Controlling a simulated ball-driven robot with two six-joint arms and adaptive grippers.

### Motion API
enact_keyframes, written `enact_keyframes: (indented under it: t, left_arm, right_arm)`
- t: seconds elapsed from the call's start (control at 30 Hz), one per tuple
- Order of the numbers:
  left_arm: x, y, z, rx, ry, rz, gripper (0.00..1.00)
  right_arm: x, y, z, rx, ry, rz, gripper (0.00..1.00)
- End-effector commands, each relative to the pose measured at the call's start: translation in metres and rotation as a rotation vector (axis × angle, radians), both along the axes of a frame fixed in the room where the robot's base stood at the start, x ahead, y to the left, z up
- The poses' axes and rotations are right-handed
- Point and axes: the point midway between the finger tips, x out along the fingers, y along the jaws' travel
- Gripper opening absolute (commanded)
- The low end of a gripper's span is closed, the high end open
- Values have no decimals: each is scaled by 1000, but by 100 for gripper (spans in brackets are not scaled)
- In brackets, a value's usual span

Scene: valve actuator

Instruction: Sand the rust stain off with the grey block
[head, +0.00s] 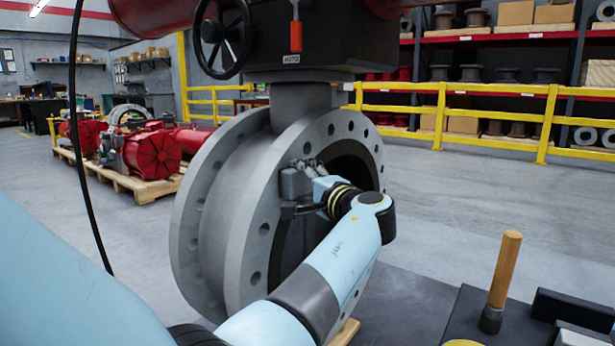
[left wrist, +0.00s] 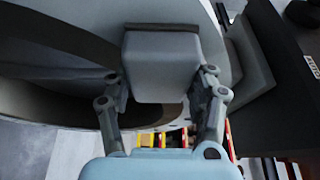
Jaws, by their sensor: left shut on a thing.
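The grey block (head: 292,185) is held in my left gripper (head: 301,181) at the front face of the large grey valve flange (head: 262,190). In the left wrist view the block (left wrist: 163,68) sits between the two fingers of the gripper (left wrist: 163,90). A dark strip along its far side faces the flange (left wrist: 85,12). The block is close against the flange, but I cannot tell whether it touches. I see no rust stain; the block, gripper and my arm cover part of the flange face. My right gripper is out of view.
The black actuator box (head: 318,40) and a handwheel (head: 222,35) sit above the valve. The flange's dark bore (head: 352,172) lies right of my gripper. A wooden-handled tool (head: 503,270) stands at the lower right beside black blocks (head: 572,308). A yellow railing (head: 490,92) runs behind.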

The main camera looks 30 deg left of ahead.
Motion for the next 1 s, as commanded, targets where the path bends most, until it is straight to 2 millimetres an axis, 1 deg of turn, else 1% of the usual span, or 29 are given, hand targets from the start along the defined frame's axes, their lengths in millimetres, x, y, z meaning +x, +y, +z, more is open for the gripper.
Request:
enact_keyframes:
  t: [0.03,0.27,0.5,0.83,1.0]
  left_arm:
    - [-5,2,5,2,-3,2,31]
    - [-14,3,2,2,0,2,31]
    - [-34,3,4,2,-2,2,31]
    - [-46,5,2,2,-1,2,31]
    - [-61,8,3,3,-1,3,31]
  right_arm:
    - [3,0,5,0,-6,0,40]
    - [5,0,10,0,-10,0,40]
    - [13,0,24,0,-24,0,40]
    - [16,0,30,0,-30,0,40]
    - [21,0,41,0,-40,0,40]
